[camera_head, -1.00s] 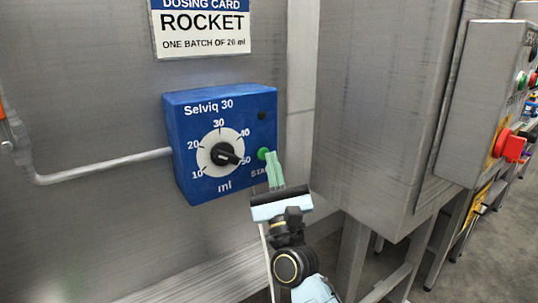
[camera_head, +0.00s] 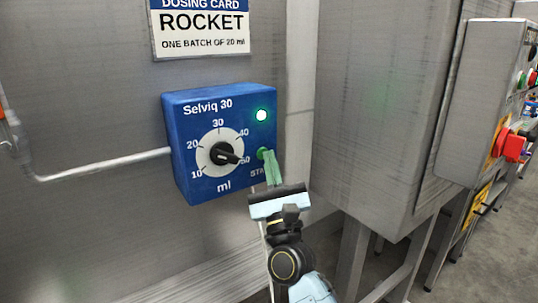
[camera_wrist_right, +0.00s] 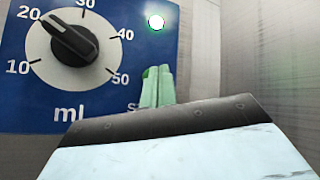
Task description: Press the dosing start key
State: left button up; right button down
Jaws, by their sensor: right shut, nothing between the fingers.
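The blue dosing box (camera_head: 190,185), marked Selviq 30, is on the grey wall. Its green start key (camera_head: 261,153) sits at the right of the face, above the partly covered "START" label. My right gripper (camera_head: 270,154) is shut and empty, its green fingertips at the key and seeming to touch it. My left gripper is out of view.
A dosing card (camera_head: 203,30) above the box reads ROCKET, one batch of 20 ml. A pipe (camera_head: 100,165) runs into the box from the left. A large grey steel cabinet (camera_head: 380,110) stands close at right. A red button (camera_head: 511,146) is on a panel farther right.

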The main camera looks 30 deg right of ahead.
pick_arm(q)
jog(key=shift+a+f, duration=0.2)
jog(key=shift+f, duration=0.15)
pick_arm(e)
jog(key=shift+f, duration=0.3)
jog(key=shift+s+a, duration=0.1)
jog(key=shift+s, duration=0.6)
pick_arm(q)
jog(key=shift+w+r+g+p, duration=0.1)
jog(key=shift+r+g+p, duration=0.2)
jog(key=shift+p, duration=0.4)
pick_arm(e)
jog(key=shift+s+r, duration=0.2)
jog(key=shift+s, duration=2.3)
